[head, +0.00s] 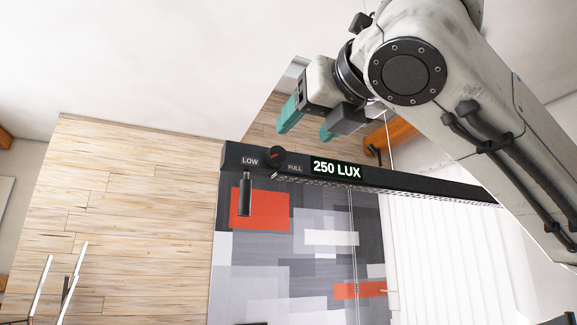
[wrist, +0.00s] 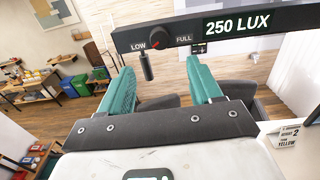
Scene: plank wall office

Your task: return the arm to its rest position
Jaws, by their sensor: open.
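My gripper (head: 308,122) has two teal fingers and is open and empty. In the head view it shows above the black lamp bar (head: 430,184), at the end of my raised, bent arm; the two look apart. In the wrist view my gripper (wrist: 160,66) points at the bar (wrist: 270,40), with a visible gap between the fingers. The bar carries a dial (head: 272,157) marked LOW and FULL, and a lit display (head: 337,168) reading 250 LUX. A dark handle (head: 246,193) hangs under the dial; it also shows between the fingers in the wrist view (wrist: 146,66).
A plank wall (head: 130,210) stands at left, with a grey and orange patterned panel (head: 300,260) beside it and white blinds (head: 450,260) at right. In the wrist view, shelves with small items (wrist: 32,85) stand far left. The white ceiling area left of the gripper is clear.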

